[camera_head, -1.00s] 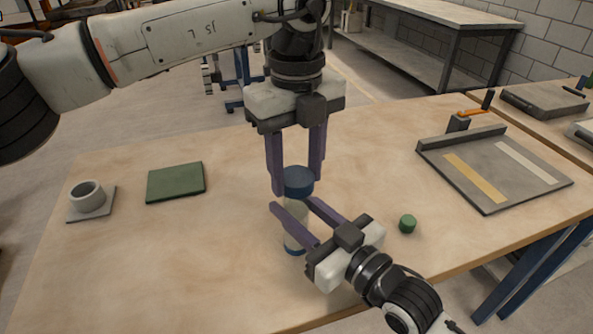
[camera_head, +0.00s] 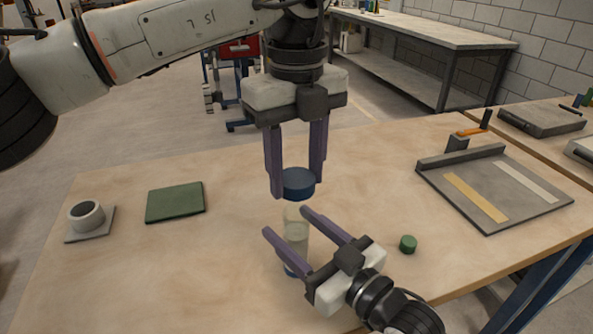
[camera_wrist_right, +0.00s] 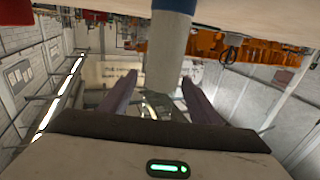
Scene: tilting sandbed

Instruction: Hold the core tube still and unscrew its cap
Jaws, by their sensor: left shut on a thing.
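The blue cap (camera_head: 298,184) is between the lower ends of my left gripper's purple fingers (camera_head: 297,185), which are shut on it. The pale, see-through core tube (camera_head: 295,228) stands upright below the cap, with a small gap between them. Its blue base is partly hidden by a finger. My right gripper (camera_head: 285,222) comes in from the lower right with one finger on each side of the tube. In the right wrist view the tube (camera_wrist_right: 168,50) shows between the fingertips, with a slim gap on the left, so the gripper looks open.
A small green cylinder (camera_head: 408,244) sits right of my right gripper. A grey tray with two strips (camera_head: 520,205) lies at the right. A green pad (camera_head: 175,202) and a grey cup (camera_head: 87,214) on a square plate are at the left. The table's front left is clear.

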